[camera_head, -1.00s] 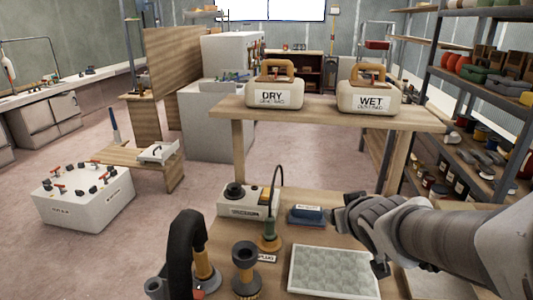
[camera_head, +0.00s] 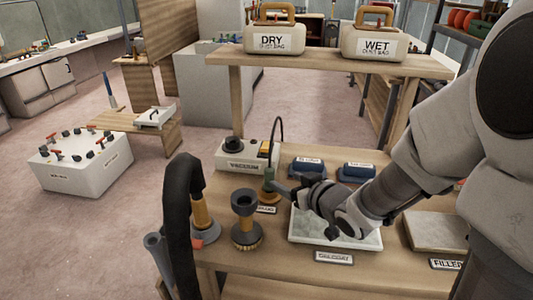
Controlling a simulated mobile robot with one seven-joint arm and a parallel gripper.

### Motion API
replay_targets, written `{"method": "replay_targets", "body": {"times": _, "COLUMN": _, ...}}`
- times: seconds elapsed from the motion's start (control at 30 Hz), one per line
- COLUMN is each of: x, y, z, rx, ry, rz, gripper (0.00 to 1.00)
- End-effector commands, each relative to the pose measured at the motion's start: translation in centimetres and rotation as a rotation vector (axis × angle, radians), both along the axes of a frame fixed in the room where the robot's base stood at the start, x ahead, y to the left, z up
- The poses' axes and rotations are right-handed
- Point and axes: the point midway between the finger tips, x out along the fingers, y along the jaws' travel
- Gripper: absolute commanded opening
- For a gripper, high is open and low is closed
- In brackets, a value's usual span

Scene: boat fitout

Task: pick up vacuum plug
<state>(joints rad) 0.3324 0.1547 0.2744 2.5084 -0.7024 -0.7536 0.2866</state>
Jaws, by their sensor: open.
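The vacuum plug (camera_head: 268,181) is a green upright piece on an orange-brown round base, with a black cord rising from its top. It stands on the wooden bench behind a label partly reading "PLUG" (camera_head: 265,210). The cord arcs toward the white vacuum box (camera_head: 243,154), labelled "VACUUM". My gripper (camera_head: 284,188) is open and comes in from the right, low over the bench. Its fingers are right beside the plug and overlap its right edge in the picture. I cannot tell whether they touch it or reach around it.
A grey funnel-topped brush (camera_head: 246,222) and a black hose (camera_head: 180,220) stand to the left. A pale gelcoat tray (camera_head: 350,240) lies under my arm. Blue blocks (camera_head: 308,168) sit behind my gripper. The upper shelf (camera_head: 330,64) holds the DRY and WET containers.

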Motion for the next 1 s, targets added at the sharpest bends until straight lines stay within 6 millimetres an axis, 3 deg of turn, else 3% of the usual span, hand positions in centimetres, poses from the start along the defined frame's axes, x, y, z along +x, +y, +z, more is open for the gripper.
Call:
{"method": "replay_targets", "body": {"times": 0.03, "x": 1.1, "y": 0.7, "z": -1.1, "rx": 0.0, "ry": -0.001, "rz": 0.005, "gripper": 0.69}}
{"method": "replay_targets", "body": {"times": 0.33, "x": 6.2, "y": 3.1, "z": -3.2, "rx": 0.0, "ry": -0.002, "rz": 0.003, "gripper": 0.69}}
{"method": "replay_targets", "body": {"times": 1.0, "x": 11.9, "y": 5.5, "z": -5.7, "rx": -0.001, "ry": -0.002, "rz": 0.001, "gripper": 0.69}}
